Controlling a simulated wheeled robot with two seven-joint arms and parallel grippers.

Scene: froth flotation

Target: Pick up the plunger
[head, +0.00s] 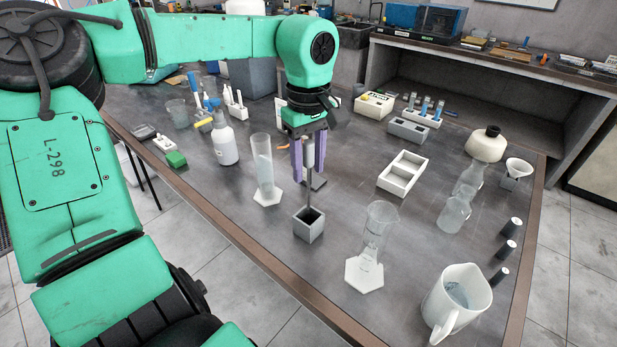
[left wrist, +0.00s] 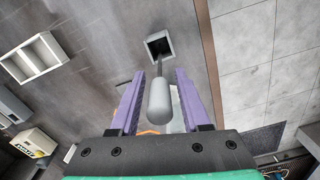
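The plunger (head: 309,153) has a pale grey, rounded handle on a thin rod. It stands upright with the rod's lower end in a square grey holder (head: 308,226) on the dark table. My left gripper (head: 308,178) points down over it, its two purple fingers on either side of the handle. In the left wrist view the handle (left wrist: 160,102) lies between the open fingers (left wrist: 159,76), with a gap showing on each side. The holder's dark opening (left wrist: 158,47) shows beyond. The rod's lower end is hidden inside the holder. My right gripper is not in view.
A glass cylinder (head: 263,165) stands close left of the holder, another (head: 377,235) to its right. A white divided tray (head: 403,173), a conical flask (head: 456,208) and a jug (head: 457,300) stand further right. A white bottle (head: 225,145) stands at left.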

